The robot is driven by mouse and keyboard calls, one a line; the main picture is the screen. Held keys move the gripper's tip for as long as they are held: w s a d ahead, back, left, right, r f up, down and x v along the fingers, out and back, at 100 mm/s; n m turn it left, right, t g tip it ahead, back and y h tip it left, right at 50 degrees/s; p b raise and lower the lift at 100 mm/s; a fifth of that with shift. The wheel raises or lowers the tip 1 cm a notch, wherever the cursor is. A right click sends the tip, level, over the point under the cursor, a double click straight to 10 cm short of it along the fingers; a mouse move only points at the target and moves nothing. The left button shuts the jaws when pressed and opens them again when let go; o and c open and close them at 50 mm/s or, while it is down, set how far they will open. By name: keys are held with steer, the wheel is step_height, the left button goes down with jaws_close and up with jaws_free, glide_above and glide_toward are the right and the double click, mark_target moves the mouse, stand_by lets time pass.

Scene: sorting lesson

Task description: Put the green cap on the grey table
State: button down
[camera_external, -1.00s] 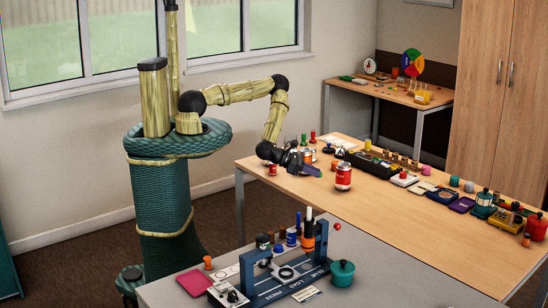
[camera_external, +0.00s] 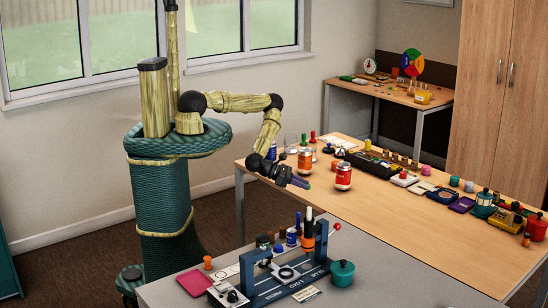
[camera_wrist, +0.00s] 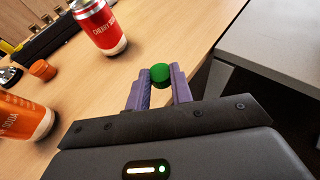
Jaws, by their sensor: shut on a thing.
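The green cap (camera_wrist: 160,73) sits between the purple fingertips of my gripper (camera_wrist: 158,82) in the wrist view. My gripper is shut on it. In the external view my gripper (camera_external: 303,184) is over the near left part of the wooden table, beside the red can; I cannot make out the cap there. The grey table (camera_external: 410,270) stands in front, nearer the external camera. Its top also shows in the wrist view (camera_wrist: 275,55) at the right, across a gap from the wooden table.
A red can (camera_external: 343,177) and an orange can (camera_external: 305,160) stand near my gripper on the wooden table (camera_external: 420,220). The grey table bears a blue stand (camera_external: 262,284), a teal pot (camera_external: 341,273) and a pink pad (camera_external: 195,282). Its right part looks clear.

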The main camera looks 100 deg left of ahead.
mark_target(376, 194)
stand_by(0.4)
